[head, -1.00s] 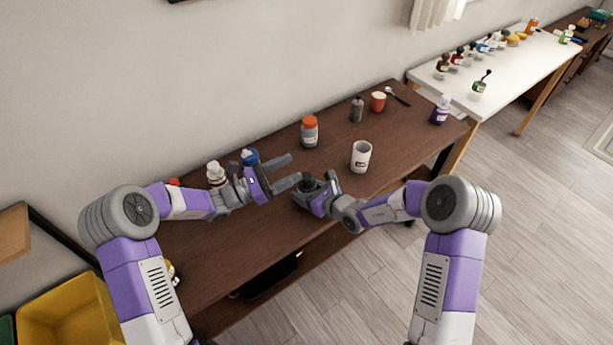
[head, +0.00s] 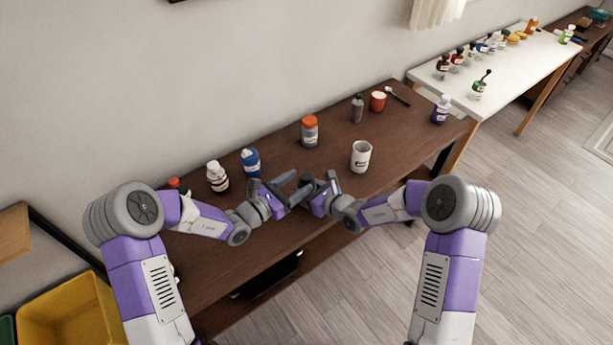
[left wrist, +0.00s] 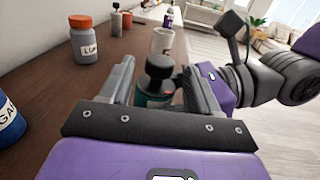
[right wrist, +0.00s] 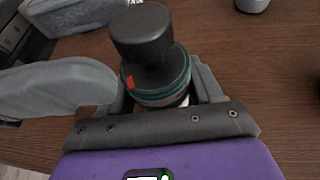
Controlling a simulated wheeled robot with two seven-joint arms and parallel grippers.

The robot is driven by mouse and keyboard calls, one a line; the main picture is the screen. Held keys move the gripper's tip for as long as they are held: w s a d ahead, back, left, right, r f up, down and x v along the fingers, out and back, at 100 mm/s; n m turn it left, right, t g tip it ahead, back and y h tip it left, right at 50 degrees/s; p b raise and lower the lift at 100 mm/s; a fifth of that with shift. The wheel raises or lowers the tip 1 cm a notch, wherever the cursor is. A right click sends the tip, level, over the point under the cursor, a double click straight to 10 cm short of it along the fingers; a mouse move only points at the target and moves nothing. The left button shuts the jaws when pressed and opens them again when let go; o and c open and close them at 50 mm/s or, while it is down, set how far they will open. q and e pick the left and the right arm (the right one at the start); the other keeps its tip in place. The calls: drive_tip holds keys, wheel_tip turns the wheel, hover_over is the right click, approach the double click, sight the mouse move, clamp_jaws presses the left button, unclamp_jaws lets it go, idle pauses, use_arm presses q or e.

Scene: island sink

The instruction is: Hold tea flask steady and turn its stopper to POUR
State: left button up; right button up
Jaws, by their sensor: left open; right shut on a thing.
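The tea flask (right wrist: 160,90) has a dark body with a teal band and a red mark near its top, and a black stopper (right wrist: 142,35) on it. My right gripper (right wrist: 165,95) is shut on the flask's body. The flask also shows in the left wrist view (left wrist: 155,90), with the stopper (left wrist: 159,66) standing between the fingers of my left gripper (left wrist: 158,85). My left gripper is open, its fingers on either side of the flask top and apart from it. In the head view the two grippers meet and hide most of the flask.
A white mug (head: 361,156) and an orange-lidded jar (head: 309,131) stand beyond the grippers on the brown table (head: 250,270). A blue bottle (head: 250,163) and a white bottle (head: 217,177) stand left of them. A red cup (head: 378,101) is at the back.

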sight(307, 176)
use_arm(q)
drive_tip(key=shift+x, duration=2.15)
drive_tip(key=shift+c, duration=0.4)
drive_tip(key=shift+s, duration=0.1)
drive_tip(key=c, duration=0.9)
drive_tip(key=shift+r+m+g+h, duration=0.1)
drive_tip(key=shift+m+g+h, duration=0.3)
drive_tip(key=shift+g, duration=0.1)
drive_tip(key=m+g+h, duration=0.1)
drive_tip(key=m+g, duration=0.1)
drive_tip(key=g, duration=0.1)
drive_tip(key=m+g+h, duration=0.2)
drive_tip(key=shift+g, duration=0.4)
drive_tip(key=m+g, duration=0.2)
drive_tip(key=g, duration=0.2)
drive_tip(key=m+g, duration=0.3)
drive_tip(key=shift+g+h, duration=0.3)
drive_tip(key=shift+g, duration=0.1)
drive_tip(key=shift+m+g, duration=0.5)
drive_tip(key=shift+g, duration=0.1)
use_arm(e)
drive_tip(key=shift+f, duration=0.1)
